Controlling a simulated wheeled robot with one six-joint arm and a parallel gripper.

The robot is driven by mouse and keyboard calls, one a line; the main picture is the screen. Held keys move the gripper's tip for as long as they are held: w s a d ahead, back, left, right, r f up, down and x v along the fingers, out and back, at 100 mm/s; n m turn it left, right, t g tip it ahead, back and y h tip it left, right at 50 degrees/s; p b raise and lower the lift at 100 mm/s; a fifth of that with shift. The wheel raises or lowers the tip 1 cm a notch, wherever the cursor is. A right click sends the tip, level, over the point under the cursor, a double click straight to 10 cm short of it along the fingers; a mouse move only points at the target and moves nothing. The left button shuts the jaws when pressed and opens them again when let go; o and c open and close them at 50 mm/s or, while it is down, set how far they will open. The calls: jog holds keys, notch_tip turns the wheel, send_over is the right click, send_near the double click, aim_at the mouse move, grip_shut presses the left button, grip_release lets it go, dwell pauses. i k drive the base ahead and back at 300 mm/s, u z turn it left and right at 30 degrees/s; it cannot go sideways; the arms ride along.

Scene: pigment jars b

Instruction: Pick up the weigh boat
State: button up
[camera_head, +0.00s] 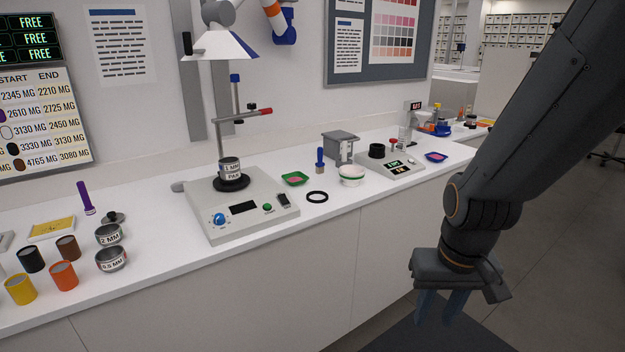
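Two small shallow dishes that look like weigh boats lie on the white counter, and I cannot tell which one is named. A green dish (295,179) with pink contents lies right of the stirrer-like device. A blue dish (436,157) with pinkish contents lies farther right, beside the balance. My gripper (438,308) hangs in front of the counter at the lower right, fingers pointing down. Its two fingers are apart with nothing between them. It is well away from both dishes and lower than the counter top in the picture.
The counter (150,262) holds a device with a tall stand (240,205), a black ring (317,197), a blue-handled brush (320,160), a white bowl (352,176), a grey box (341,147) and a balance (392,165). Several jars and tins stand at left. The front edge right of the ring is clear.

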aim_at(296, 178)
jog(key=z, duration=0.45)
jog(key=i, duration=1.4)
jog(key=u, duration=1.05)
jog(key=i, duration=0.65)
jog(key=u, duration=0.65)
